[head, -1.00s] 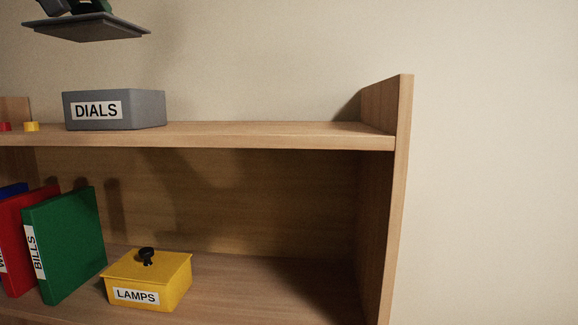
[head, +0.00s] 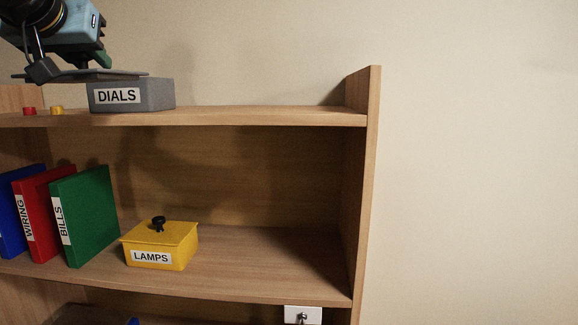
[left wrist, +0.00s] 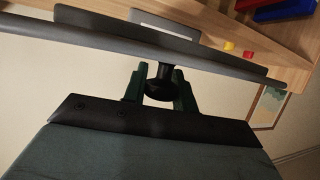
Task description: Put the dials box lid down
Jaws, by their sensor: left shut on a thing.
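The grey dials box (head: 132,96), labelled DIALS, sits on the top shelf at the left of the head view. Its lid, a thin dark grey plate (head: 122,73), is just above the box's rim and offset to the left, overlapping only its left part in the picture. Whether they touch is unclear. My left gripper (head: 72,66) is above the lid. In the left wrist view, its green fingers (left wrist: 160,90) are shut on the lid's black knob (left wrist: 163,75), and the lid (left wrist: 215,66) shows almost edge-on. My right gripper is out of view.
Small red (head: 29,111) and yellow (head: 57,109) pieces lie left of the box. The top shelf (head: 260,115) is clear to its right, up to the side panel (head: 366,150). Below stand binders (head: 88,215) and the yellow lamps box (head: 165,245).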

